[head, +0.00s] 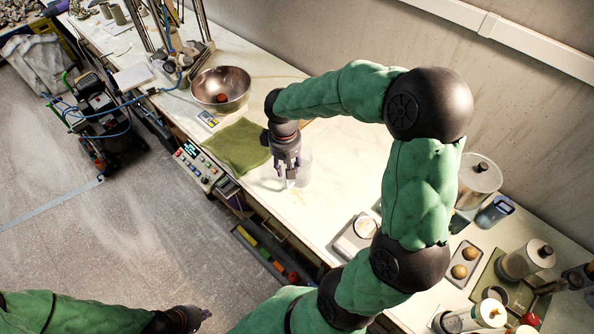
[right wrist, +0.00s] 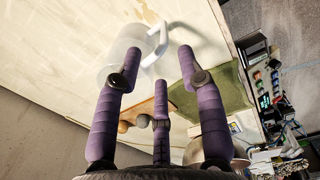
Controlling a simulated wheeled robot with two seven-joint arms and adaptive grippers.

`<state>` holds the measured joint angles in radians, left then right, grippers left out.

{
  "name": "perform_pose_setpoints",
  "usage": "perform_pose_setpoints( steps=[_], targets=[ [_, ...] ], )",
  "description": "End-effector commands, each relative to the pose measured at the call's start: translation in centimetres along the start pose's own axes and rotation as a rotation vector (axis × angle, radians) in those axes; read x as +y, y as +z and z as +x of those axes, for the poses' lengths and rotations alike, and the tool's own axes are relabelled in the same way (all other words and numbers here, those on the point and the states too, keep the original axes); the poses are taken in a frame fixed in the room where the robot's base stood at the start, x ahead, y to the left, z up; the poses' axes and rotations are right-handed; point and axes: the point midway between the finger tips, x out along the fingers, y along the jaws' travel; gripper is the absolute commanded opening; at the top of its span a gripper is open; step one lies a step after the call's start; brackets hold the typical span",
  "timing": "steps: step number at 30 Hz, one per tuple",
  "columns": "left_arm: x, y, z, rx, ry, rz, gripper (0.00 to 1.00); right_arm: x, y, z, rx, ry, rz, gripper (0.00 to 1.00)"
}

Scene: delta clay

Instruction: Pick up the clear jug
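The clear jug (head: 305,172) stands on the bench, right of the green cloth, partly hidden in the head view by my right gripper (head: 288,172). In the right wrist view the jug (right wrist: 120,55), with a pale handle (right wrist: 168,38), lies at and beyond the fingertips. My right gripper (right wrist: 158,62) is open, its purple fingers spread. I cannot tell whether any finger touches the jug. My left gripper (head: 200,316) is low at the bottom of the head view, away from the bench; its finger opening is unclear.
The green cloth (head: 238,147) and a metal bowl (head: 220,88) are left of the jug. A scale (head: 355,237), a lidded pot (head: 479,178) and several jars are to the right. The wall runs behind. The bench just right of the jug is clear.

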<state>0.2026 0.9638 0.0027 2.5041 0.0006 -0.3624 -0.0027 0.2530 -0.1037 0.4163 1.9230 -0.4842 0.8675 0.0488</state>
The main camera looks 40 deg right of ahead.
Motion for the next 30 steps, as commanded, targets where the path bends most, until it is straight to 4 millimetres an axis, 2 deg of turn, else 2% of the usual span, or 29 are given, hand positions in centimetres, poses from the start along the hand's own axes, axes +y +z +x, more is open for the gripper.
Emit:
perform_pose_setpoints(
  steps=[3, 10, 18, 28, 29, 30],
  targets=[
    [-0.1, 0.0, 0.3, 0.0, 0.0, 0.0, 0.0, 0.0, 0.0, 1.5, -0.003, -0.001, -0.001, 0.4],
    [-0.2, -0.1, 0.6, 0.001, 0.0, 0.0, 0.0, -0.2, 0.1, 3.0, -0.002, -0.001, -0.001, 0.4],
    [-0.5, -0.1, 1.3, 0.001, 0.0, 0.0, 0.0, -0.5, 0.1, 6.6, -0.003, -0.002, 0.0, 0.4],
    [-0.5, -0.1, 1.4, 0.001, 0.0, 0.0, 0.0, -0.5, 0.0, 7.1, 0.0, -0.002, -0.001, 0.4],
    [-0.5, -0.1, 1.4, 0.001, 0.0, 0.0, 0.0, -0.5, 0.0, 7.1, 0.0, -0.002, -0.001, 0.34],
    [-0.5, -0.1, 1.4, 0.001, 0.0, 0.0, 0.0, -0.5, 0.0, 7.1, 0.0, -0.002, -0.001, 0.23]
  ],
)
